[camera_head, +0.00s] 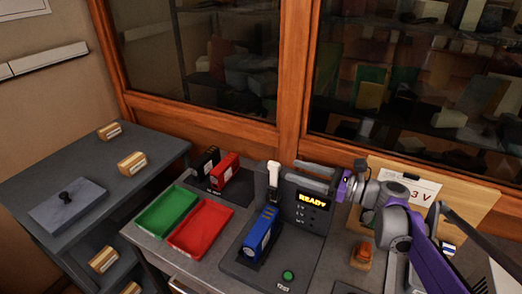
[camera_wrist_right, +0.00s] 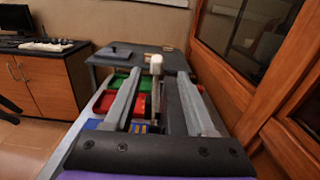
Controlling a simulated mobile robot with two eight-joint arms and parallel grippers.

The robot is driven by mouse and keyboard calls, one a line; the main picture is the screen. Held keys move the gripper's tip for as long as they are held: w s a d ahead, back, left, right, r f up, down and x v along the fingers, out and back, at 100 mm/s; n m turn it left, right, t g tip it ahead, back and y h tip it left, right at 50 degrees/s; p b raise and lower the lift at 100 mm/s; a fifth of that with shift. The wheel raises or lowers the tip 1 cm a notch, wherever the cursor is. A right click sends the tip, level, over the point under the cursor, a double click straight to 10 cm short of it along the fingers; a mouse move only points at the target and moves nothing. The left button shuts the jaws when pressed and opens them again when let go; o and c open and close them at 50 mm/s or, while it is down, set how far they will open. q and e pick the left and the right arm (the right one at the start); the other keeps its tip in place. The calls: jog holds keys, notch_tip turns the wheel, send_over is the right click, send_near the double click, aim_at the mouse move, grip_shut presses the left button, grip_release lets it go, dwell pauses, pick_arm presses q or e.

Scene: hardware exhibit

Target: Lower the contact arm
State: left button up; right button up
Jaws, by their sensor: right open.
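The contact arm (camera_head: 273,176) stands upright on the tester, a pale lever with a white knob. In the right wrist view its white knob (camera_wrist_right: 156,62) shows between and beyond the two fingers. A blue block (camera_head: 262,232) sits in the tester's cradle below the arm. The tester's panel (camera_head: 307,207) reads READY. My right gripper (camera_head: 292,171) comes from the right and is open, its fingers pointing left toward the lever. In the wrist view the open fingers (camera_wrist_right: 155,78) lie on either side of the lever; contact cannot be told. My left gripper is not in view.
A green tray (camera_head: 167,211) and a red tray (camera_head: 203,228) lie left of the tester. A red block (camera_head: 225,169) and a black block (camera_head: 207,161) stand behind them. A green button (camera_head: 288,275) is at the tester's front. A wood-framed window (camera_head: 215,122) borders the back.

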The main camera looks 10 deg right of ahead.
aim_at(268, 162)
jog(key=shift+w+a, duration=0.15)
jog(key=shift+a, duration=0.15)
jog(key=x, duration=0.9)
jog(key=shift+a, duration=0.4)
grip_shut()
dwell(0.7)
